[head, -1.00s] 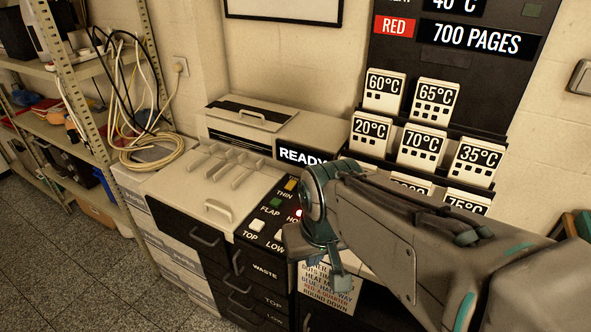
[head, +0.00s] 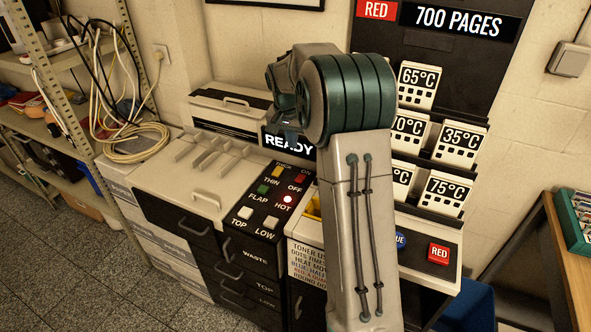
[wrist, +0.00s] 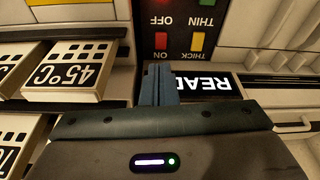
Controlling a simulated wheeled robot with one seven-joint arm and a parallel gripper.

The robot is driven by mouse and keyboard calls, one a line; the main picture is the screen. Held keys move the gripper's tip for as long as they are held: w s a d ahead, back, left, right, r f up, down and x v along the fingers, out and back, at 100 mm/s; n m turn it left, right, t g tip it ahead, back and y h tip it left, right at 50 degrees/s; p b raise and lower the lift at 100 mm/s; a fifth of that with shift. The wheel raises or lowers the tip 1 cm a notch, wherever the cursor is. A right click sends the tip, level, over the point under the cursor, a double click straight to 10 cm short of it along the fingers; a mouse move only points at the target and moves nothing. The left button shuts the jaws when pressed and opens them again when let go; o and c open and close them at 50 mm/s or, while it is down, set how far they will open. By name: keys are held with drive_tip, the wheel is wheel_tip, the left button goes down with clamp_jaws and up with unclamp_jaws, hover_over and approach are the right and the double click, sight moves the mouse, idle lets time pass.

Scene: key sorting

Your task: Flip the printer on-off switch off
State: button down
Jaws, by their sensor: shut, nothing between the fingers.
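The printer's on-off switch (head: 299,179) is a small red rocker between the ON and OFF labels on the black control panel. It also shows in the wrist view (wrist: 161,41), upside down, just beyond my fingertips. Which way it is tipped is too small to tell. My gripper (head: 292,122) is above the panel's back end, by the READY display (head: 279,141). In the wrist view my gripper (wrist: 158,72) is shut and empty, its fingertips close to the ON label. Whether they touch the panel cannot be told.
Beside it on the panel is the yellow THICK/THIN switch (head: 277,172); nearer are a green FLAP switch (head: 264,189) and a lit HOT light (head: 288,198). Temperature cards (head: 459,142) stand on a rack to the right. Blue and red buttons (head: 438,254) are at lower right.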

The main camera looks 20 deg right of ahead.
drive_tip(key=m, duration=0.1)
hover_over(298, 179)
drive_tip(key=s+a, duration=0.2)
drive_tip(key=s+x, duration=0.1)
drive_tip(key=x, duration=0.2)
drive_tip(key=shift+w+f, duration=0.2)
drive_tip(key=shift+w, duration=0.25)
drive_tip(key=p+x, duration=0.1)
drive_tip(key=x, duration=0.7)
drive_tip(key=s+p+x, duration=0.1)
drive_tip(key=x, duration=0.3)
drive_tip(key=shift+a+f+p, duration=0.2)
drive_tip(key=shift+f+p, duration=0.1)
drive_tip(key=shift+f, duration=0.7)
drive_tip(key=shift+f, duration=0.1)
